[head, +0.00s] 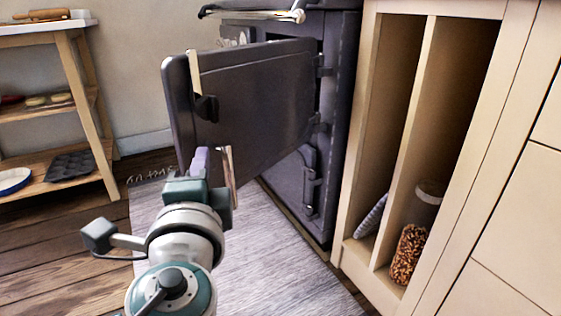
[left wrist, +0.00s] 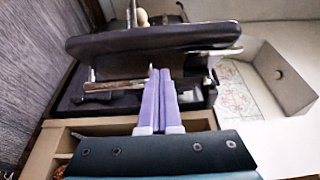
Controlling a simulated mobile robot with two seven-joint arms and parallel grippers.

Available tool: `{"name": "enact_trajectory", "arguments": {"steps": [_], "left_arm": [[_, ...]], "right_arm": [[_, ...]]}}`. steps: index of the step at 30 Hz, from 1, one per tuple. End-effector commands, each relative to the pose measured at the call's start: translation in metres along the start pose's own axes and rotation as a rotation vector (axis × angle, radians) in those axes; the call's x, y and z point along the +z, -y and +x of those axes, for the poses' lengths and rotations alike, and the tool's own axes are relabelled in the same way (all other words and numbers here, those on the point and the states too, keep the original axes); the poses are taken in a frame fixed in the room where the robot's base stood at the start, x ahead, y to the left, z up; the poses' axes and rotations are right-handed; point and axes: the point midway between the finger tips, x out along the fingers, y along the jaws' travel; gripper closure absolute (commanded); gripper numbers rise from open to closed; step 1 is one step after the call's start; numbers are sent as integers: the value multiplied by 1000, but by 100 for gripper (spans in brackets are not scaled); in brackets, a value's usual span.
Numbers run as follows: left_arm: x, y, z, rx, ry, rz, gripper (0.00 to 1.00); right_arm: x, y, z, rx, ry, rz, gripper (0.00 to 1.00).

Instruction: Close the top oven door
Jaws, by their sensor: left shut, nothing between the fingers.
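The top oven door (head: 255,95) is a dark panel standing wide open in the head view. Its hinges are on the right, at the dark oven (head: 340,110), and its free edge points left. A dark latch (head: 205,108) sits near that edge. My left gripper (head: 203,158) is shut and empty, close to the door's lower free corner; I cannot tell whether it touches. In the left wrist view the purple fingers (left wrist: 160,85) are together, with a dark panel (left wrist: 150,40) beyond the tips. My right gripper is not in view.
A closed lower oven door (head: 300,180) is below. A metal rail (head: 250,14) runs along the oven top. Wooden cubbies (head: 390,130) with a jar (head: 408,255) stand right. A grey rug (head: 265,245) covers the floor. A wooden shelf (head: 75,95) stands left.

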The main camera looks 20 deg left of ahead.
Motion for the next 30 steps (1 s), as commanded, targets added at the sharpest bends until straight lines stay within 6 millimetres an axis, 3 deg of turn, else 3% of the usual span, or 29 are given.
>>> {"name": "enact_trajectory", "arguments": {"steps": [9, 23, 30], "left_arm": [[26, 0, 27, 1, 0, 1, 100], [30, -1, 29, 1, -1, 0, 100], [44, -3, 42, -3, -39, 3, 100]], "right_arm": [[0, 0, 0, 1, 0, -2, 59], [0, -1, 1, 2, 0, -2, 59], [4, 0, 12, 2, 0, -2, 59]]}}
